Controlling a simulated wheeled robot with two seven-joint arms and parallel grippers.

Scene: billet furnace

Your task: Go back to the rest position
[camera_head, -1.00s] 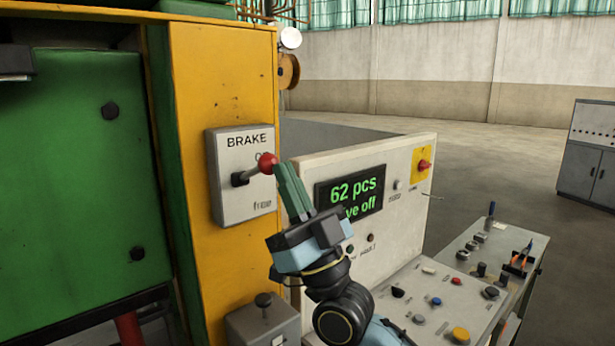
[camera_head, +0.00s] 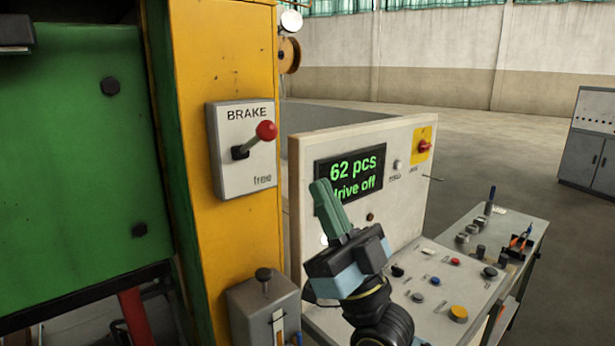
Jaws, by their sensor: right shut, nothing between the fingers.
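My right gripper (camera_head: 325,192) is shut and empty, with its green fingers together. The brake lever (camera_head: 265,131) has a red ball knob and sticks out up and to the right from the grey BRAKE box (camera_head: 228,179). The gripper is apart from the lever, to its lower right. My left gripper is not in view.
The control desk (camera_head: 437,270) with several buttons lies right beside and behind my right gripper. A yellow post (camera_head: 190,65) and green machine panel (camera_head: 70,190) stand at the left. A grey box with a black knob (camera_head: 263,274) is below the BRAKE box. Open floor lies at the back right.

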